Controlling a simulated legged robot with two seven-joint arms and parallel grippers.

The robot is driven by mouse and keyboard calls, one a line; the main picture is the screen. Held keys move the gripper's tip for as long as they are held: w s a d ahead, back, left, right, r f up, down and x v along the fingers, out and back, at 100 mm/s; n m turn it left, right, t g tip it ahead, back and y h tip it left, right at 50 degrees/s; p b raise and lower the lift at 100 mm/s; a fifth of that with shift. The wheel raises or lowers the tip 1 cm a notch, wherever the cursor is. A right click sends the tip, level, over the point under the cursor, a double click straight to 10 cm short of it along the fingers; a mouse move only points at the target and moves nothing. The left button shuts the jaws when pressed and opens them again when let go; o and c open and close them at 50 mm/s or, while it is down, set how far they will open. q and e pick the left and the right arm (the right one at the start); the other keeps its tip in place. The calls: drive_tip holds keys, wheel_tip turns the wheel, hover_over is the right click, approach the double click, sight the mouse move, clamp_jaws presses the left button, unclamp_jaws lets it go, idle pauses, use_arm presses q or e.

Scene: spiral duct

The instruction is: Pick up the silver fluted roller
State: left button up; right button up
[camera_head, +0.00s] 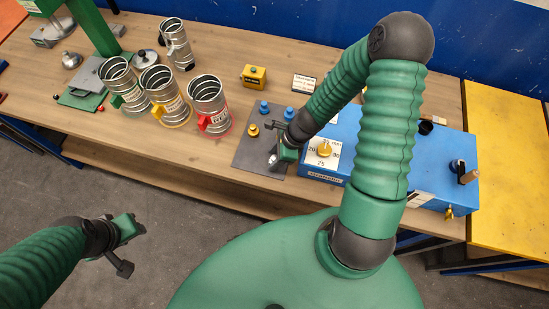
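A small silver piece (272,159), which looks like the fluted roller, is at the front of the dark plate (243,150) on the bench. It is partly hidden by my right gripper, and its fluting is too small to make out. My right gripper (274,143) is over the plate, with its fingers apart and one of them close beside the silver piece. I cannot tell whether they touch. My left gripper (119,243) is open and empty, low at the left over the floor in front of the bench.
Several spiral duct pieces (207,98) stand to the left. A yellow block (254,76) is behind.

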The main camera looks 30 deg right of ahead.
drive_tip(key=shift+s+r, duration=0.1)
clamp_jaws()
